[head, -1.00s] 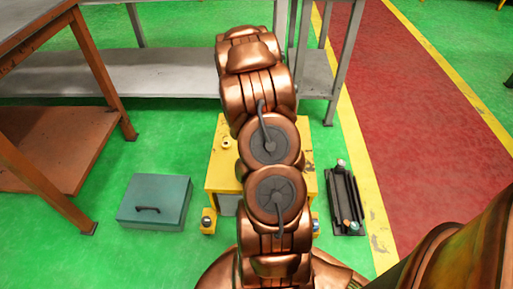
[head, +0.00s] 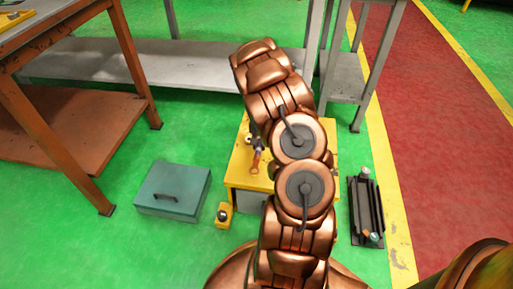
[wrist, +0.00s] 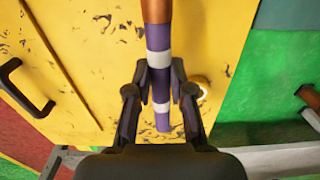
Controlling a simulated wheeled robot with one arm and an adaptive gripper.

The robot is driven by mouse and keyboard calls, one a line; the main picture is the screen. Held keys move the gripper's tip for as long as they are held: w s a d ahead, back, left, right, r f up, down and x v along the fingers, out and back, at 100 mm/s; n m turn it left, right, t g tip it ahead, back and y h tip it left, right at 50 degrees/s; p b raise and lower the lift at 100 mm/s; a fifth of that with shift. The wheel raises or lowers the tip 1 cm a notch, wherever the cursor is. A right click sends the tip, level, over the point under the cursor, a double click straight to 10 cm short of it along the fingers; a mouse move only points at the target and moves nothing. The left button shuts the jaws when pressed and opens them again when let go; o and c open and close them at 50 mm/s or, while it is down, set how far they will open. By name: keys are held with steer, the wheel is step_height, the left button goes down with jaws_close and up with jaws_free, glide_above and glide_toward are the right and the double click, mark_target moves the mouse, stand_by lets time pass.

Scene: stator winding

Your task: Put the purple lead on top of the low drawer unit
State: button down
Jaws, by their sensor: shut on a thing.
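The purple lead (wrist: 158,38) has white bands and a copper-brown end, and lies along the middle of the wrist view. My gripper (wrist: 160,75) is shut on it, with one finger on each side. In the head view a small part of what looks like the lead (head: 257,158) shows left of my arm, over the yellow low drawer unit (head: 241,172). The unit's scratched yellow surface (wrist: 215,40) fills much of the wrist view behind the lead. I cannot tell whether the lead touches it.
A small round fitting (wrist: 201,86) sits on the yellow surface, right of the gripper. A teal case (head: 173,190) stands on the floor to the left. A black tray (head: 366,208) with small items lies to the right. A grey shelf bench (head: 190,62) stands behind.

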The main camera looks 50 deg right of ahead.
steer(key=shift+w+d+f+b, duration=0.15)
steer(key=shift+w+d, duration=0.1)
steer(key=shift+w, duration=0.35)
steer(key=shift+w+d+f+b, duration=0.15)
steer(key=shift+w+d, duration=0.05)
steer(key=shift+w, duration=0.4)
steer(key=shift+f+b, duration=0.6)
steer(key=shift+f, duration=0.95)
steer(key=shift+f, duration=0.2)
steer(key=c, duration=1)
jaws_free()
steer(key=shift+r, duration=0.1)
